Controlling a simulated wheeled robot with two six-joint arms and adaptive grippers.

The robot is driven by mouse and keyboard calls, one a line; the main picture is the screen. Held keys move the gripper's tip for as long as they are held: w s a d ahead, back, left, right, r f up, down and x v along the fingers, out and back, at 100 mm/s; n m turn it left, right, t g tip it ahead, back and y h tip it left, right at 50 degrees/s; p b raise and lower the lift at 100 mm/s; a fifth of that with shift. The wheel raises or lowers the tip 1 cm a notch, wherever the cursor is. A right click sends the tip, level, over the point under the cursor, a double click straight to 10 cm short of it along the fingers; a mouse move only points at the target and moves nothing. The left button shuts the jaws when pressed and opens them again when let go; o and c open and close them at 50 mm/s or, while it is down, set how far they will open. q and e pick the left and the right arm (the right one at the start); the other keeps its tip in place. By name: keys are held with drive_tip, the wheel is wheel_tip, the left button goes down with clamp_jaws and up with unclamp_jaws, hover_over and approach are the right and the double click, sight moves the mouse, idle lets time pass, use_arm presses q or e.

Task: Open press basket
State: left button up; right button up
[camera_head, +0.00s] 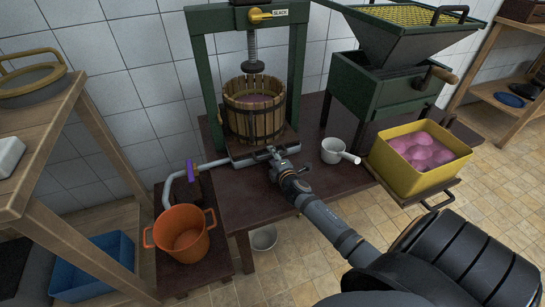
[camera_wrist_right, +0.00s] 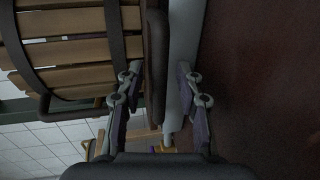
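The press basket (camera_head: 254,108) is a round basket of upright wooden slats with dark hoops, standing in the green press frame (camera_head: 296,65) with pink-purple contents inside. Its slats and hoops also show close up at the left of the right wrist view (camera_wrist_right: 75,45). My right gripper (camera_head: 275,153) is low in front of the basket, at the front edge of the press base. In the right wrist view its fingers (camera_wrist_right: 160,88) are apart, with a dark rounded edge and a pale grey strip behind the gap. I cannot tell whether they touch anything. My left gripper is out of view.
A grey pipe with a purple valve handle (camera_head: 190,171) runs left above an orange bucket (camera_head: 183,234). A white pan (camera_head: 334,150) and a yellow crate (camera_head: 388,169) of pink contents stand to the right. The green hopper (camera_head: 385,45) is behind.

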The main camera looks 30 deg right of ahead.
drive_tip(key=shift+c, duration=0.3)
clamp_jaws()
